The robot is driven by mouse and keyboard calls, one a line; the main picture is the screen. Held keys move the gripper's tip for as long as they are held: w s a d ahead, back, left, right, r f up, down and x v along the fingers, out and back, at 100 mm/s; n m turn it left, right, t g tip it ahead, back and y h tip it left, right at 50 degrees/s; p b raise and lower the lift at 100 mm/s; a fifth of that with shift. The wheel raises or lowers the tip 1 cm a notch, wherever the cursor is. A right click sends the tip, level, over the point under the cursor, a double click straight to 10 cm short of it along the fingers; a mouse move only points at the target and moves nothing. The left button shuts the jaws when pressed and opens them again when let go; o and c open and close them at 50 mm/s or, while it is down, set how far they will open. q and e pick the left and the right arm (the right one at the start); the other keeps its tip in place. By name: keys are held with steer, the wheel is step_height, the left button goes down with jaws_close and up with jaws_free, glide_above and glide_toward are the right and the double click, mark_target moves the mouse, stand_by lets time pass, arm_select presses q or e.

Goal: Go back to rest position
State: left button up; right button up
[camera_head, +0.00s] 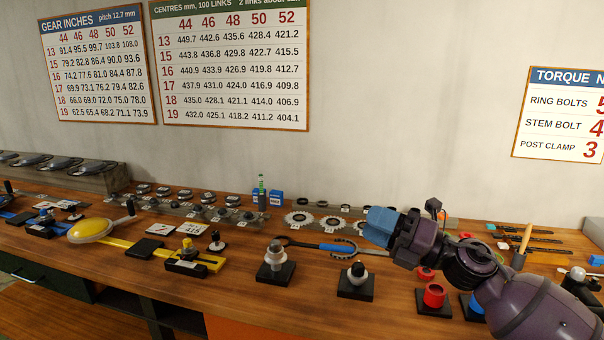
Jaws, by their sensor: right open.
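My right gripper (378,226) is at the end of the purple arm that comes in from the lower right. Its blue-tipped jaws point left and hang above the workbench (224,286), over the right end of a blue-handled chain tool (330,247). The jaws are open and I see nothing held between them. My left gripper is outside the view. The right arm hides part of the bench's right side.
Fixtures on black blocks (275,266) and (356,281) stand near the front edge. Sprockets (298,218) line the back. Bare wood shows at front centre.

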steer(key=s+d+f+m+t+h, duration=0.2)
steer(key=d+f+m+t+h, duration=0.4)
steer(key=f+m, duration=0.55)
steer(key=s+d+f+m+t+h, duration=0.3)
steer(key=f+m+h, duration=0.5)
steer(key=m, duration=0.7)
steer(key=s+d+f+m+g+h, duration=0.2)
steer(key=s+f+m+g, duration=0.1)
steer(key=s+f, duration=0.7)
steer(key=s+d+f+m+g+h, duration=0.2)
steer(key=s+f+m, duration=0.4)
steer(key=s+f, duration=0.5)
steer(key=shift+s+d+f+g+h, duration=0.2)
steer(key=shift+s+d+g+h, duration=0.1)
steer(key=shift+s+d+g, duration=0.45)
steer(key=shift+o, duration=0.5)
steer(key=shift+a, duration=0.1)
